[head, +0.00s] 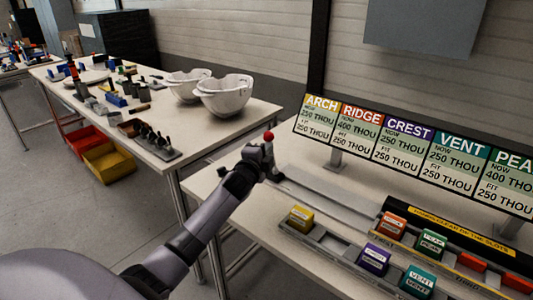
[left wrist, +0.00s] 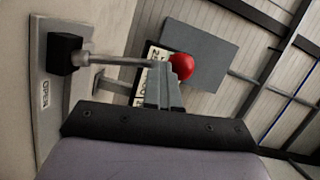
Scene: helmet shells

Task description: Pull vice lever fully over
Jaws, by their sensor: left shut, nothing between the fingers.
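The vice lever shows in the left wrist view as a metal rod (left wrist: 120,61) with a red ball knob (left wrist: 181,67). The rod runs from a black pivot block (left wrist: 65,54) on a grey plate (left wrist: 45,125) marked OPEN. In the head view the red knob (head: 268,136) stands just above my left gripper (head: 267,163). My left gripper, also in the left wrist view (left wrist: 168,75), is shut and empty, with its fingertips at the rod close to the knob. I cannot tell if they touch it. The gripper hides the lever's lower part in the head view. My right gripper is out of view.
A flat grey plate (head: 330,197) lies right of the gripper. Coloured labelled blocks sit in a tray (head: 335,245) and rack at the front right. A sign board (head: 405,152) stands behind. Another table (head: 215,130) holds white helmet shells (head: 225,95) and small parts.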

